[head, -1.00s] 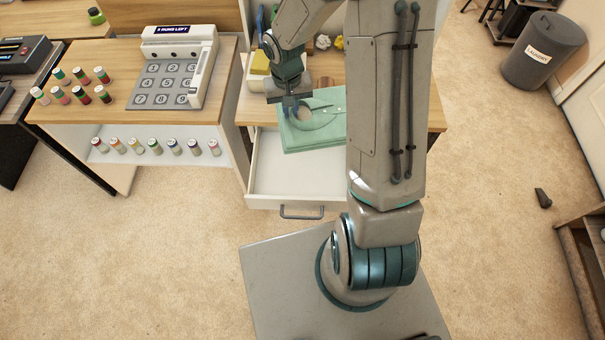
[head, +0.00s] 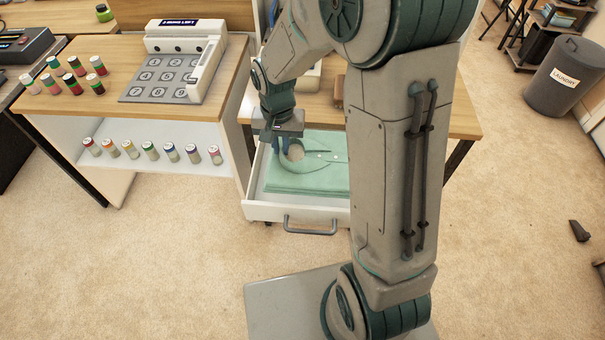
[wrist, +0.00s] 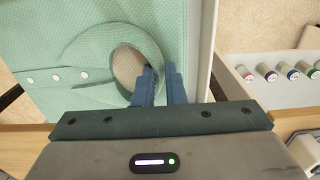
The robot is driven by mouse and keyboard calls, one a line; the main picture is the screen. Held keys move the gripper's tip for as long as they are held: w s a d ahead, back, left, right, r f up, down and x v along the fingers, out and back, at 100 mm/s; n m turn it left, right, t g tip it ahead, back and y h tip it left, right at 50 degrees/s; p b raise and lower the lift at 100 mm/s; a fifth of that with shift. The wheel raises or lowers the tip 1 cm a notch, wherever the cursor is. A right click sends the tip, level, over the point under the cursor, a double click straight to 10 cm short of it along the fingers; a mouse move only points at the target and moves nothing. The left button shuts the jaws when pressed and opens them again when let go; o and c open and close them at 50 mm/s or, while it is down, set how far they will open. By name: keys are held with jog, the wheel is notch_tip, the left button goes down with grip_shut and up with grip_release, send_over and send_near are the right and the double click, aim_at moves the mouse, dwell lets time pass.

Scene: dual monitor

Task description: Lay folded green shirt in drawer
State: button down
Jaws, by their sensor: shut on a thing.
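The folded green shirt (head: 305,178) lies flat within the open white drawer (head: 262,212), collar toward the left and back. My arm covers its right part in the head view. My gripper (head: 283,152) points down at the collar, shut on its edge. In the wrist view the shirt (wrist: 100,62) shows its round collar opening and a row of white buttons, and my gripper's blue fingers (wrist: 163,82) meet the collar's rim. The drawer wall (wrist: 205,50) runs close beside the fingers. I cannot tell if the whole shirt rests on the drawer bottom.
A desk top (head: 400,118) is above and behind the drawer. A laundry bin (head: 565,78) stands far right.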

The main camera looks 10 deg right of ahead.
notch_tip(320, 180, down, 8)
jog(key=shift+f+b, duration=0.25)
jog(key=shift+b, duration=0.2)
jog(key=shift+f, duration=0.1)
jog(key=shift+f, duration=0.15)
jog(key=c, duration=1.5)
grip_release()
jog(key=shift+r, duration=0.2)
notch_tip(320, 180, up, 12)
jog(key=shift+f+p, duration=0.1)
jog(key=shift+p, duration=0.7)
jog(key=s+d+r+n, duration=0.1)
jog(key=s+d+r, duration=0.1)
jog(key=s, duration=0.3)
jog(key=s+d+r+n+t, duration=0.1)
jog(key=s+d+r, duration=0.2)
jog(key=s+r, duration=0.1)
jog(key=s+d+r+n+t, duration=0.1)
jog(key=s+d+r, duration=0.1)
jog(key=s+r, duration=0.2)
jog(key=s, duration=0.2)
jog(key=shift+s+d+n, duration=0.3)
jog(key=shift+s+d, duration=0.05)
jog(key=shift+d, duration=0.05)
